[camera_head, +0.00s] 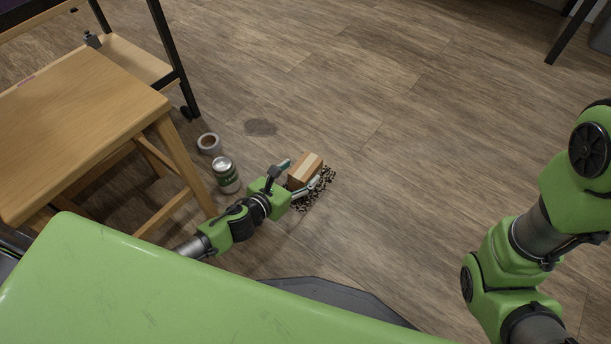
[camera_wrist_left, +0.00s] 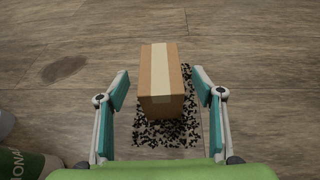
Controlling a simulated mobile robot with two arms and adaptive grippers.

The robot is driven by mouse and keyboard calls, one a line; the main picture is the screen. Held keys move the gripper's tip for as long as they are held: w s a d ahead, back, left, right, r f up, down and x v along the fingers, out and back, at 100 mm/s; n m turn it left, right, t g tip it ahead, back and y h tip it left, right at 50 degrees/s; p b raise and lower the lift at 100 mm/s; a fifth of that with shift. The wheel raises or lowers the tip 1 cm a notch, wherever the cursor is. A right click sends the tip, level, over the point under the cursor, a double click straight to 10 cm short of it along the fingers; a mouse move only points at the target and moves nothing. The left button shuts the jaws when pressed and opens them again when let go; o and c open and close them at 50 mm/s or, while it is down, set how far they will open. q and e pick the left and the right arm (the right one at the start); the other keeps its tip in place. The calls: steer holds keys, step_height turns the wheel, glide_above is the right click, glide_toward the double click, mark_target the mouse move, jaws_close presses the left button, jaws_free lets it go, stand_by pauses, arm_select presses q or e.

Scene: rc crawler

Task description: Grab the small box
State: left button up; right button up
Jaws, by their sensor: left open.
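The small box (camera_head: 307,168) is brown cardboard with a pale tape strip, on the floor over a patch of dark speckles. It also shows in the left wrist view (camera_wrist_left: 163,82), upright and centred ahead of the fingers. My left gripper (camera_head: 301,177) is at the box. In the left wrist view my left gripper (camera_wrist_left: 163,95) is open, with one teal finger on each side of the box and a gap to each side. My right arm shows at the right in the head view, but its gripper is out of view.
A green and silver can (camera_head: 226,174) and a tape roll (camera_head: 209,144) stand on the floor left of the box. A wooden stool (camera_head: 75,125) and a black-framed cart (camera_head: 140,62) are further left. The floor beyond and right of the box is clear.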

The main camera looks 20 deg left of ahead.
mark_target(305, 169)
arm_select(q)
steer(key=b+x, duration=0.2)
steer(key=x, duration=0.1)
steer(key=shift+w+d+f, duration=0.1)
steer(key=shift+w+f, duration=0.15)
steer(key=shift+w, duration=0.25)
steer(key=shift+c, duration=0.3)
steer(key=c, duration=1.1)
steer(key=shift+r, duration=0.1)
